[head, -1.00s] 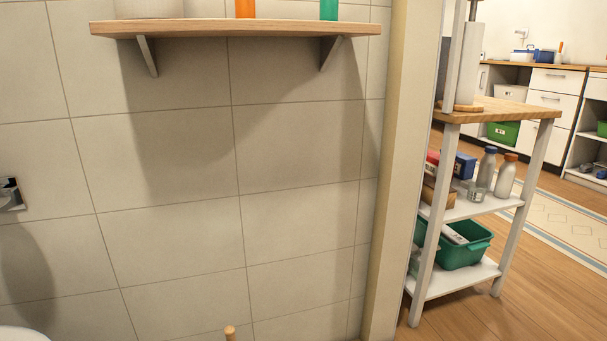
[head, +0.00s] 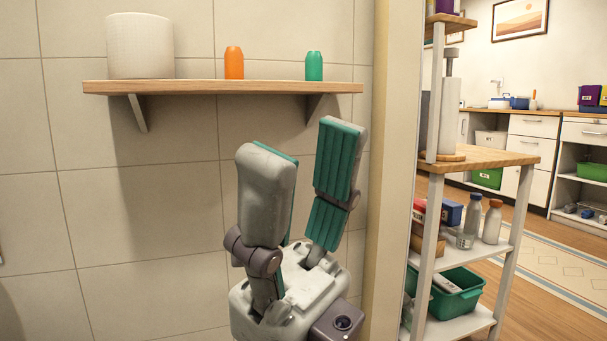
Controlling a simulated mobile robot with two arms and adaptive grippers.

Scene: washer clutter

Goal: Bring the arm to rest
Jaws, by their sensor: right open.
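My right gripper (head: 305,140) stands in the middle of the head view, with its fingers pointing up. Its two fingers, grey with green ribbed pads, are spread apart and nothing is between them. It is in front of the tiled wall, with its fingertips below the wooden wall shelf (head: 200,87) in the picture. My left gripper is not in the head view.
On the shelf stand a white basket (head: 140,46), an orange bottle (head: 234,63) and a green bottle (head: 314,66). A door frame (head: 392,180) edges the wall. Beyond it stands a rack (head: 480,157) with bottles and a green bin (head: 446,296). Wooden floor lies behind.

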